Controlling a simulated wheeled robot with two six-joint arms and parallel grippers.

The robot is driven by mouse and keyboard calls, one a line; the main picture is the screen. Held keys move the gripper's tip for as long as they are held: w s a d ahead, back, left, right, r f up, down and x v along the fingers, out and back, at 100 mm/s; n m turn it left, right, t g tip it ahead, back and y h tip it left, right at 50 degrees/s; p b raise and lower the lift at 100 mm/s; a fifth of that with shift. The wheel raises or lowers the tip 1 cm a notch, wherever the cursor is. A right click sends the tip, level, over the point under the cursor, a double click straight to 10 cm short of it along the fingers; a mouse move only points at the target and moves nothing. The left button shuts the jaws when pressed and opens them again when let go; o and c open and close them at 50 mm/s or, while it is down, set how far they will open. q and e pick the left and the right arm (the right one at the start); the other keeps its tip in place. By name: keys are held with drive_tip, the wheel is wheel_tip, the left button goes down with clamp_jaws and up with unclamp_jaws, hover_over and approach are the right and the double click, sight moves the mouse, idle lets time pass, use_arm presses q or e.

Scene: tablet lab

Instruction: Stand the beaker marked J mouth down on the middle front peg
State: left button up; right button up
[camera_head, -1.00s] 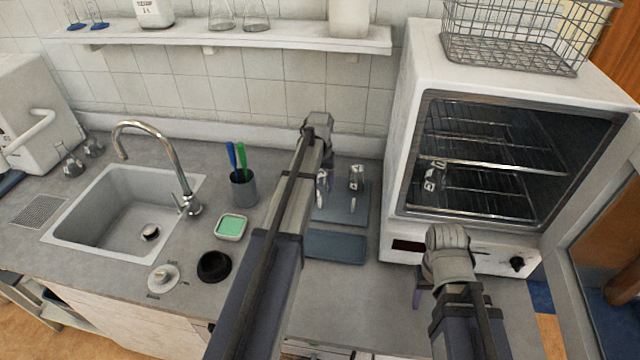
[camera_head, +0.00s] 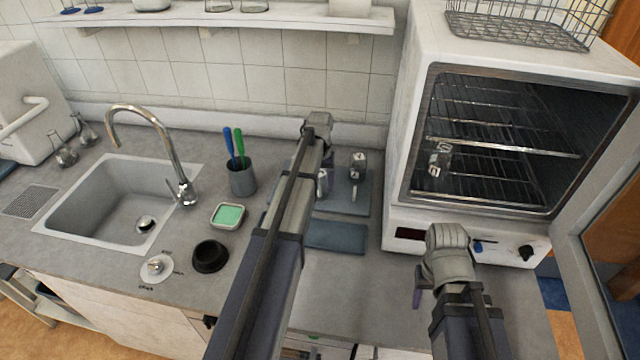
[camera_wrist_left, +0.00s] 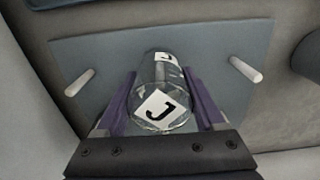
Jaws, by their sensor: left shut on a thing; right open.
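My left gripper (camera_wrist_left: 160,105) is shut on the clear glass beaker marked J (camera_wrist_left: 162,118) and holds it over the grey-blue peg board (camera_wrist_left: 220,35). In the left wrist view, one pale peg (camera_wrist_left: 80,82) stands to the left of the beaker and another peg (camera_wrist_left: 245,69) to the right. A middle peg is not visible; the beaker and fingers cover that area. Whether the beaker touches the board is unclear. In the head view my left arm partly hides the board (camera_head: 345,203). My right gripper (camera_head: 418,297) is open and empty, above the counter before the oven.
Another labelled glass (camera_head: 358,168) stands at the board's back right. A labelled glass (camera_head: 438,162) is inside the open oven (camera_head: 400,215). A blue-grey mat (camera_head: 336,237) lies before the board. A pen cup (camera_head: 242,181), green sponge dish (camera_head: 228,215) and sink are left.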

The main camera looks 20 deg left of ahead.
use_arm(q)
drive_tip(key=shift+f+b, duration=0.4)
use_arm(e)
drive_tip(key=shift+f, duration=0.4)
use_arm(q)
drive_tip(key=o, duration=1.5)
drive_tip(key=shift+r, duration=0.15)
use_arm(e)
drive_tip(key=shift+r, duration=0.15)
use_arm(q)
wheel_tip(320, 180, up, 8)
drive_tip(key=p, duration=0.8)
drive_tip(key=shift+f, duration=0.2)
use_arm(e)
wheel_tip(320, 180, up, 8)
drive_tip(key=shift+f, duration=0.2)
use_arm(q)
drive_tip(key=shift+f, duration=0.1)
